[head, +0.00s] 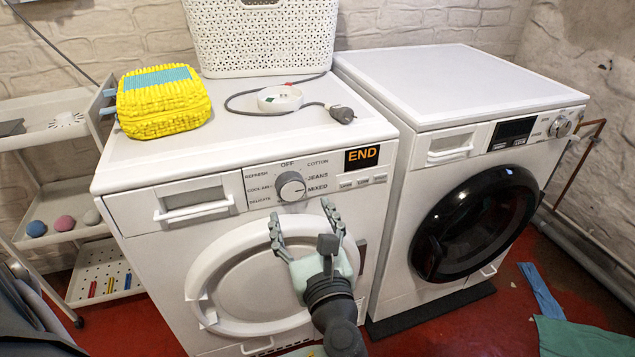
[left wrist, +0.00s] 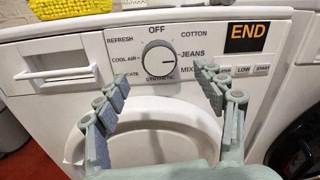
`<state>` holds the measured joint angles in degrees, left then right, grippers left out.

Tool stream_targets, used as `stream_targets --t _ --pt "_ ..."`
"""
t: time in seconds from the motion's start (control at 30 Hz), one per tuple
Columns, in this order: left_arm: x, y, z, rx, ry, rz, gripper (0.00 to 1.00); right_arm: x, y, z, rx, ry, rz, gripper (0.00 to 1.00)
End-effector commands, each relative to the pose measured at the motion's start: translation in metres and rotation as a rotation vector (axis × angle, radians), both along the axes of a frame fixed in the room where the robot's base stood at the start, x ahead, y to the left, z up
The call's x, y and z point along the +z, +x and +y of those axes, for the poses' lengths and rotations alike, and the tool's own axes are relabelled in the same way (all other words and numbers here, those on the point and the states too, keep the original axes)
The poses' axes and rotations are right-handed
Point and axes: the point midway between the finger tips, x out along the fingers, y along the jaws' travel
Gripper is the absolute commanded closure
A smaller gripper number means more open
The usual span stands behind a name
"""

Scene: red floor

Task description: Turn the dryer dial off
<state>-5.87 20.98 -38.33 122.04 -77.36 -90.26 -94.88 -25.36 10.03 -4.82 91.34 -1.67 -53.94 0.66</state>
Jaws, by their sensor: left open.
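The dryer (head: 180,245) is the white machine on the left, with a round white door. Its grey round dial (head: 291,186) sits on the front panel, with OFF printed above it. In the left wrist view the dial (left wrist: 158,60) has a dark mark pointing right, towards JEANS and MIXED rather than up at OFF. The display (head: 361,158) reads END. My left gripper (head: 302,211) is open and empty in front of the door, just below the dial. In the left wrist view its fingers (left wrist: 160,76) spread to either side below the dial, apart from it. My right gripper is not visible.
A washing machine (head: 460,130) with a black door stands at the right. A yellow bumpy item (head: 163,112), a white basket (head: 262,38) and a cable with a plug (head: 341,113) lie on the dryer top. A white shelf cart (head: 60,190) stands left.

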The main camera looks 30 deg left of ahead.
Motion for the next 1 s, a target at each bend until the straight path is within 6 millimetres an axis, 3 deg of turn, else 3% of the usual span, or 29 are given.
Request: stream_targets --t 0.4,0.83,1.0 --pt "0.0 0.043 0.045 0.001 0.002 0.001 0.31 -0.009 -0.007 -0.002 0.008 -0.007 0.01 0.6" --pt "-0.001 0.051 0.054 0.002 -0.002 0.001 0.31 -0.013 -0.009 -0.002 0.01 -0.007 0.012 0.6" --pt "-0.001 0.051 0.054 0.002 -0.002 0.001 0.52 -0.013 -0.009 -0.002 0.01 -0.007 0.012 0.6"
